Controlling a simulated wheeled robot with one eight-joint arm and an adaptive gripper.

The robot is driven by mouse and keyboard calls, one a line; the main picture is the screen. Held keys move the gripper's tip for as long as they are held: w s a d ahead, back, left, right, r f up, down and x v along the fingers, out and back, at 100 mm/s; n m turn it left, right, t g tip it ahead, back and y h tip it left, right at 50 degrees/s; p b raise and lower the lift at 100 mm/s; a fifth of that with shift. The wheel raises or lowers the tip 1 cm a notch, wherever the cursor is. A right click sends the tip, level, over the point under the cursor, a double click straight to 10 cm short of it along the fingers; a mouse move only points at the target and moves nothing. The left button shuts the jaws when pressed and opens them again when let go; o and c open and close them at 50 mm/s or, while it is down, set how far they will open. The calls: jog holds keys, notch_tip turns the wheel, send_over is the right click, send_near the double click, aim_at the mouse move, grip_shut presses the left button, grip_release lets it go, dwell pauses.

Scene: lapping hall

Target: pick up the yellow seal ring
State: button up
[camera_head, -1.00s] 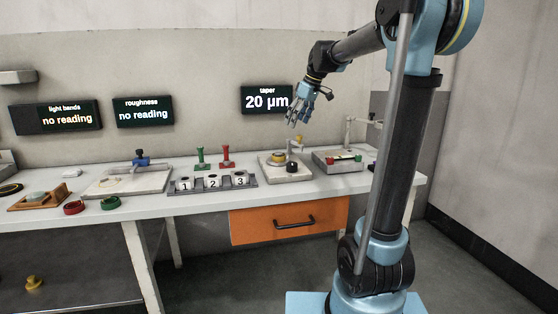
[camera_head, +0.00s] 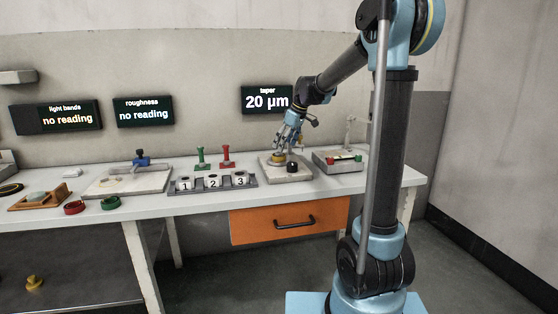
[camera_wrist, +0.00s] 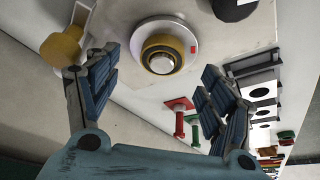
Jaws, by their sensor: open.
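The yellow seal ring (camera_wrist: 151,46) sits around a silver plug on a round pale base in the wrist view. In the head view the ring (camera_head: 277,158) is on the light plate (camera_head: 300,175) toward the right of the bench. My gripper (camera_head: 285,147) is above it, pointing down, with its fingers partly overlapping the plate area. In the wrist view my gripper (camera_wrist: 160,65) is open and empty. Its fingers spread to either side of the ring, which shows between and slightly beyond the tips. I cannot tell the remaining height exactly.
A yellow knob (camera_wrist: 62,48) stands close to my left finger in the wrist view. A black round piece (camera_head: 292,167) is beside the ring. The numbered block (camera_head: 212,183), the green stamp-like tool (camera_head: 201,158) and the red one (camera_head: 225,156) stand to the left.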

aim_at(280, 153)
jog(key=shift+a+x, duration=0.15)
jog(key=shift+x, duration=1.2)
jog(key=shift+a+x, duration=0.15)
jog(key=shift+x, duration=1.2)
jog(key=shift+r, duration=0.15)
jog(key=c, duration=1.3)
jog(key=shift+o, duration=0.2)
